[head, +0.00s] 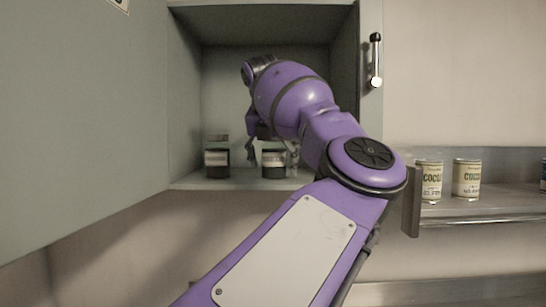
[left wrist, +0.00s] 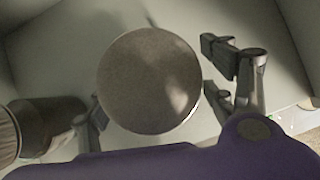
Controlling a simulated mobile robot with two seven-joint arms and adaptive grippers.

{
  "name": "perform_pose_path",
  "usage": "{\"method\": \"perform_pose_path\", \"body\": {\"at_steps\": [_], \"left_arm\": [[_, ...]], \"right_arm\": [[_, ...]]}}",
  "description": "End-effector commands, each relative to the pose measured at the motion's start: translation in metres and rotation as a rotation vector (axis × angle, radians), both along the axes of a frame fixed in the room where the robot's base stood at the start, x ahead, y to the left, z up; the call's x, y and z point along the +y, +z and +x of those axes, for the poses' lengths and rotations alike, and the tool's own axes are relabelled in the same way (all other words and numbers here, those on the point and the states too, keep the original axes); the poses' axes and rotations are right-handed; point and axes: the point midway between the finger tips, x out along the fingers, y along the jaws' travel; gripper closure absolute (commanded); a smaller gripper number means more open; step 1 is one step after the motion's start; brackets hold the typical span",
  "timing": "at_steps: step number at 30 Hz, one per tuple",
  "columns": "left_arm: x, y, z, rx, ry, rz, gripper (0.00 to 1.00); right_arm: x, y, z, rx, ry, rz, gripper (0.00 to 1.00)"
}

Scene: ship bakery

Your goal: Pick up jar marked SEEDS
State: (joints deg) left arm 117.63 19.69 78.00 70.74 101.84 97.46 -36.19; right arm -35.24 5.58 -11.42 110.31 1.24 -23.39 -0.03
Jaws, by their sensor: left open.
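Two dark jars with pale labels stand on the shelf inside the open cabinet in the head view: a left jar (head: 217,158) and a right jar (head: 273,160). The label words are too small to read, so I cannot tell which is marked SEEDS. My left gripper (head: 271,151) reaches into the cabinet, open, with its fingers on either side of the right jar. In the left wrist view, a round grey lid (left wrist: 149,80) lies between the spread fingers of the gripper (left wrist: 160,95). The other jar (left wrist: 45,122) shows at the left edge. My right gripper is out of view.
The cabinet (head: 185,100) has close side walls, and its large door (head: 80,110) stands open at the left. A door with a handle (head: 375,60) is at the right. Cocoa tins (head: 466,178) stand on a railed shelf (head: 490,205) outside, right of my arm.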

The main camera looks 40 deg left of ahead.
Motion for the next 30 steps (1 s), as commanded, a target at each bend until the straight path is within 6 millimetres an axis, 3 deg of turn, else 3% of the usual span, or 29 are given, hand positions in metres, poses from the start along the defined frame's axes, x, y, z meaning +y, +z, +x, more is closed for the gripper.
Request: {"method": "perform_pose_path", "body": {"at_steps": [6,21,30], "left_arm": [[0.0,-0.0005,0.0006,0.0,0.0,0.0,0.24],[0.0001,-0.0006,0.0004,0.0,0.0,0.0,0.89],[0.0003,0.0023,0.0004,-0.001,0.001,0.002,0.89]], "right_arm": [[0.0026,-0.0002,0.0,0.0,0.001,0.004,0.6],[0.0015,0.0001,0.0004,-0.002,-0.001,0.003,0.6],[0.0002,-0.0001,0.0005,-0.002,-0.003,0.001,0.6]]}}
